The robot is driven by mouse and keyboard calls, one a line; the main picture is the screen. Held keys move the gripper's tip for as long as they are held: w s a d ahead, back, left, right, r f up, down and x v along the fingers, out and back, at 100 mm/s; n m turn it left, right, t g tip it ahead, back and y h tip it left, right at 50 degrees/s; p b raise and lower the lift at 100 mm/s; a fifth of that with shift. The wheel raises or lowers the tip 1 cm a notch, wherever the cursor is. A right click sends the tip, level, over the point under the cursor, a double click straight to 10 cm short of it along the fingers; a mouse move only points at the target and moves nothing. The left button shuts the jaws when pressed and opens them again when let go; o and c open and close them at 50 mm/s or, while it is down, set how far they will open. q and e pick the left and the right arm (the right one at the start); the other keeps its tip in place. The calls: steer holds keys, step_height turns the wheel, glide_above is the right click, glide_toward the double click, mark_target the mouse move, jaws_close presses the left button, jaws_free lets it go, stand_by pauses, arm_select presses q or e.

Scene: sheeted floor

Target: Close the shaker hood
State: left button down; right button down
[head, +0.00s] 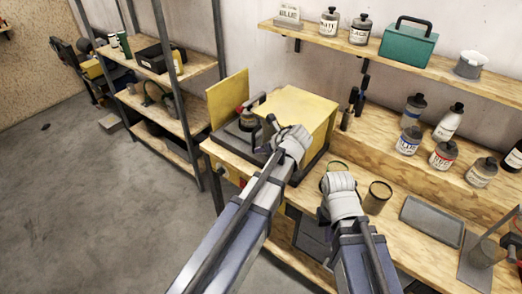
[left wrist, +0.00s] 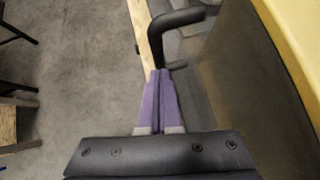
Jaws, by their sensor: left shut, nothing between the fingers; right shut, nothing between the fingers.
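The shaker (head: 295,112) is a yellow and dark grey box at the left end of the workbench. Its hood stands open: a yellow panel (head: 228,98) is upright at the left, with a gap to the yellow box part. A can with a dark top (head: 243,117) shows in the gap. My left gripper (left wrist: 162,72) is shut and empty, its tips close to a dark bent handle (left wrist: 176,24); I cannot tell if they touch. In the head view the left wrist hides part of the shaker's front. My right gripper (head: 340,184) is over the bench, its fingers mostly hidden.
Open cans (head: 377,196) stand beside my right gripper, and a grey tray (head: 431,221) lies to the right. Several paint bottles (head: 411,110) stand on a raised step. A wall shelf (head: 400,57) holds a green toolbox (head: 408,43).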

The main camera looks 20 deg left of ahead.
arm_select(q)
steer(key=shift+a, duration=0.1)
steer(key=w+a, duration=0.3)
steer(key=a, duration=0.7)
steer(key=w+a, duration=0.4)
steer(key=a, duration=0.6)
steer(key=shift+w, duration=0.2)
steer(key=shift+a+r, duration=0.1)
steer(key=s+d+r+p, duration=0.6)
steer(key=d+r+p, duration=0.1)
steer(key=d, duration=0.3)
steer(key=shift+f, duration=0.1)
